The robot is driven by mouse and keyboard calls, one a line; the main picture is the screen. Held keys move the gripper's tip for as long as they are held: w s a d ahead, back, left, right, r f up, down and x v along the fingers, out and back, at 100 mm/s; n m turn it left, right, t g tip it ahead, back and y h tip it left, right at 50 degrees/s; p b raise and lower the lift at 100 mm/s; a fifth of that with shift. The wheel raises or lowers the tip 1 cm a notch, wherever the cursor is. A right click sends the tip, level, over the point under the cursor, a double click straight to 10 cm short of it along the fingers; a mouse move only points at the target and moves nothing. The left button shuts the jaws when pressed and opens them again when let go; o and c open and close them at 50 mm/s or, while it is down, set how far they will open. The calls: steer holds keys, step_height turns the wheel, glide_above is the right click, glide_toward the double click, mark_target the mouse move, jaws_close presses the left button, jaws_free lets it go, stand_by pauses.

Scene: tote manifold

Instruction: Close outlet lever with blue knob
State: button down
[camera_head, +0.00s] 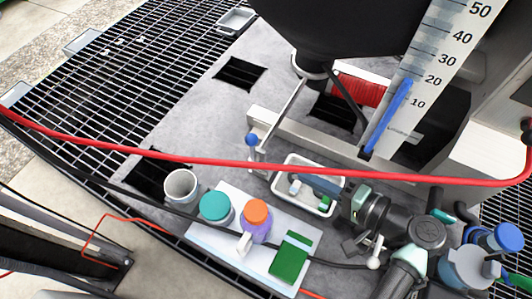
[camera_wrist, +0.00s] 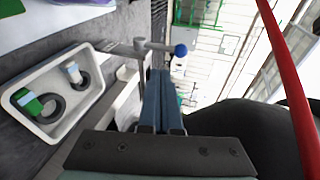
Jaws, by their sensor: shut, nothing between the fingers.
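The blue knob (camera_head: 251,140) stands on a short pale metal lever (camera_head: 257,156) beside the grey rail, below the black vessel in the head view. In the wrist view, the blue knob (camera_wrist: 181,50) is at the right end of the metal lever (camera_wrist: 155,46), which runs across the picture ahead of my fingertips. My gripper (camera_head: 296,175) reaches in from the right over a white tray, with its tips right of the lever. In the wrist view my gripper (camera_wrist: 161,72) has its two blue-grey fingers together, empty, close to the lever; contact cannot be told.
A red hose (camera_head: 200,161) crosses the head view in front of the lever. The white tray (camera_head: 283,187) holds small parts. The black vessel (camera_head: 320,30) and a scale (camera_head: 437,60) with a blue pointer stand behind. Bottles, including an orange-capped one (camera_head: 256,215), stand in front.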

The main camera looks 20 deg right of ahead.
mark_target(252, 151)
steer(key=r+x, duration=0.1)
steer(key=x, duration=1.1)
steer(key=shift+w, duration=0.25)
steer(key=shift+a, duration=0.1)
